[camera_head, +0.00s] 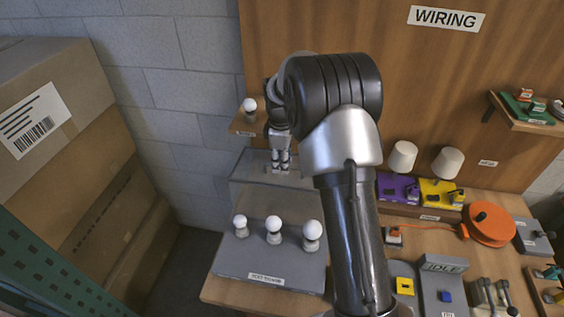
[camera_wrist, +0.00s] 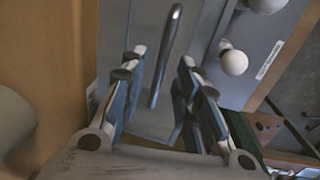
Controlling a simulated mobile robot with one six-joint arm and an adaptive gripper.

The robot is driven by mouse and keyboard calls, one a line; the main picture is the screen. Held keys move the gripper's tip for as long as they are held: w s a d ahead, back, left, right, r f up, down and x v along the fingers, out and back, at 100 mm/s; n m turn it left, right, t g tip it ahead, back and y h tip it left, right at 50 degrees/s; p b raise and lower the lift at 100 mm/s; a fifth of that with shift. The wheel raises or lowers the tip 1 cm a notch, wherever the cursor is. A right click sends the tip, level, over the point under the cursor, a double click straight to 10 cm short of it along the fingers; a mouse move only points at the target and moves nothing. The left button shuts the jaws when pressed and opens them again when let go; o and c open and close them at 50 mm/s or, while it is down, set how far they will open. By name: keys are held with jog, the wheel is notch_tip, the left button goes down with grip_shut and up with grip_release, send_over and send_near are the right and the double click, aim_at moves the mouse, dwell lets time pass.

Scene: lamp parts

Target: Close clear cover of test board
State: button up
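The grey test board (camera_head: 258,262) sits on the bench left of centre in the head view, with three white bulbs standing on it. Its clear cover (camera_head: 250,172) stands raised behind the bulbs. My gripper (camera_head: 281,166) points down at the cover's upper edge. In the wrist view my gripper (camera_wrist: 163,62) is open. A grey bent handle (camera_wrist: 166,55) shows between its blue-padded fingers, with a gap visible on both sides. How deep the handle sits between the fingers is hard to tell. My arm hides the cover's right side in the head view.
A bulb on a small wooden shelf (camera_head: 243,127) is close left of my gripper. Cardboard boxes (camera_head: 75,150) stand at the left. To the right are purple (camera_head: 397,188) and yellow (camera_head: 437,193) lamp bases, an orange reel (camera_head: 489,224) and an IDLE station (camera_head: 444,264).

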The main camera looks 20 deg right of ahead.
jog(key=shift+c, duration=0.5)
grip_shut()
dwell(0.3)
